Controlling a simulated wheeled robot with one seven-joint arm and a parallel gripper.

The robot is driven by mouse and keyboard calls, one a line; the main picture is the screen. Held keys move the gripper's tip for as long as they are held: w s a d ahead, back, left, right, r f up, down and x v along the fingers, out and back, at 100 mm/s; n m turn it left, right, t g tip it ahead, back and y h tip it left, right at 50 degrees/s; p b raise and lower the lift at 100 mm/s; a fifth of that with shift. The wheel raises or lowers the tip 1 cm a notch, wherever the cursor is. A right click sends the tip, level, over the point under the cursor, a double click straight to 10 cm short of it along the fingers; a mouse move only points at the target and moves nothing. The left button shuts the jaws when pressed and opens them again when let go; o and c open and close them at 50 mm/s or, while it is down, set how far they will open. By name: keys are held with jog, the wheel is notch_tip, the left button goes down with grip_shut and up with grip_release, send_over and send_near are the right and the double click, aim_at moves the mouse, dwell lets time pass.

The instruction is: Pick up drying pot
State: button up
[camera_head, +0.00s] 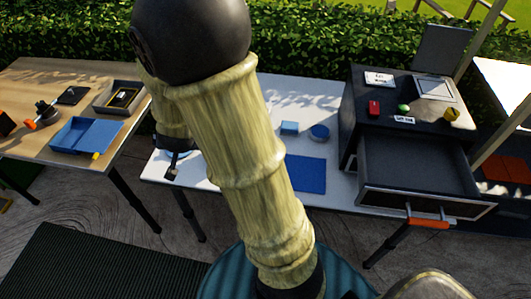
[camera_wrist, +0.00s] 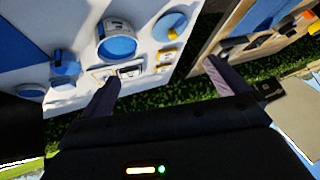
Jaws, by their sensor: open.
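I cannot tell for certain which item is the drying pot. A round white and blue pot with a label (camera_wrist: 116,40) stands on the white table in the wrist view, ahead of my left finger. A round blue dish with a yellow piece (camera_wrist: 171,25) is to its right, and a smaller blue item (camera_wrist: 65,66) is to its left. My gripper (camera_wrist: 162,72) is open, with nothing between its fingers. In the head view my gripper (camera_head: 172,166) hangs by the left end of the white table, and my arm hides much of that table.
In the head view a blue box (camera_head: 289,128), a round blue item (camera_head: 319,132) and a blue mat (camera_head: 305,174) are on the white table. A dark cabinet with an open drawer (camera_head: 415,170) stands right. A wooden table (camera_head: 50,85) with a blue tray (camera_head: 86,135) is left.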

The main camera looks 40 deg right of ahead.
jog(key=w+d+f+m+h+b, duration=0.2)
jog(key=d+f+m+h+b, duration=0.25)
jog(key=d+f, duration=0.25)
jog(key=s+d+f+m+g+h+b, duration=0.3)
jog(key=s+d+f+m+g+h, duration=0.1)
jog(key=s+m+g+h, duration=0.1)
jog(key=shift+s+d+g+h, duration=0.25)
jog(key=shift+d+g+h, duration=0.15)
jog(key=shift+h, duration=0.25)
jog(key=b+x, duration=0.1)
jog(key=x, duration=1)
jog(key=shift+d+f+b, duration=0.15)
jog(key=shift+f+b, duration=0.05)
jog(key=shift+b, duration=0.15)
jog(key=shift+d+f, duration=0.1)
jog(key=shift+d, duration=0.25)
jog(key=x, duration=0.5)
jog(key=shift+d+b, duration=0.25)
jog(key=shift+b, duration=0.1)
jog(key=shift+s+r, duration=0.1)
jog(key=shift+r, duration=0.15)
